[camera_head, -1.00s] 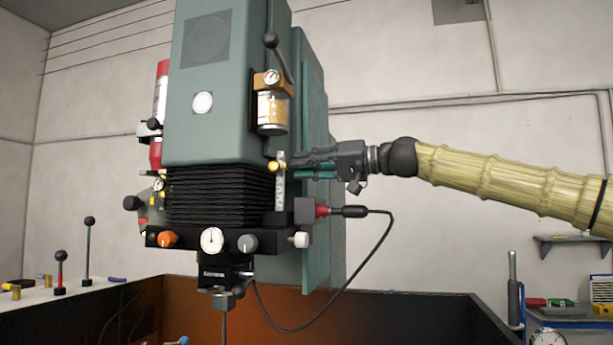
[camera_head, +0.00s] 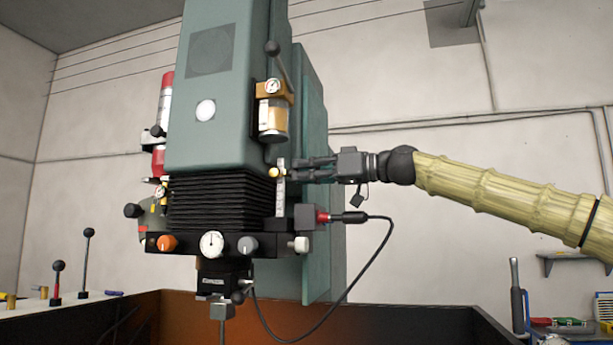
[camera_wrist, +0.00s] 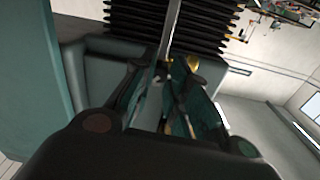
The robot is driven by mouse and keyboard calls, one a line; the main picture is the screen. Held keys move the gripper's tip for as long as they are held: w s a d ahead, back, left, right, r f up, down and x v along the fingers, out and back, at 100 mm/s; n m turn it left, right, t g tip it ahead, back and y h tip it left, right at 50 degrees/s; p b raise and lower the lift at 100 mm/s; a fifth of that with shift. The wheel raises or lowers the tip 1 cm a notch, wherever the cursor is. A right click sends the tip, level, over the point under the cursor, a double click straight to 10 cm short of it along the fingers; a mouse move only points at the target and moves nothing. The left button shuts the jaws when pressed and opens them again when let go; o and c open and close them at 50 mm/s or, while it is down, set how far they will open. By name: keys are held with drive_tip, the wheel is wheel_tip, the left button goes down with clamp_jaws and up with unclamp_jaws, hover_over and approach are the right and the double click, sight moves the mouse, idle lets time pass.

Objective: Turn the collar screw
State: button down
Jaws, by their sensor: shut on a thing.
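The collar screw (camera_head: 274,172) is a small brass-yellow knob on a pale, upright marked bar (camera_head: 281,195) beside the black bellows. In the wrist view the brass screw (camera_wrist: 193,63) shows at the fingertips, beside the bar (camera_wrist: 170,30). My gripper (camera_head: 290,171) reaches in from the right, roughly level, with its fingertips at the screw and bar. It also shows in the wrist view (camera_wrist: 176,75). It is shut on the screw; the fingers and bar partly hide the exact contact.
The green machine head (camera_head: 215,100) stands behind and left, with an oil cup (camera_head: 273,118) above the screw.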

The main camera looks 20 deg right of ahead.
idle(0.5)
drive_tip(key=c, duration=1.3)
unclamp_jaws()
drive_tip(key=shift+w, duration=0.1)
drive_tip(key=shift+c, duration=0.2)
drive_tip(key=v, duration=1.2)
drive_tip(key=shift+d+f, duration=0.15)
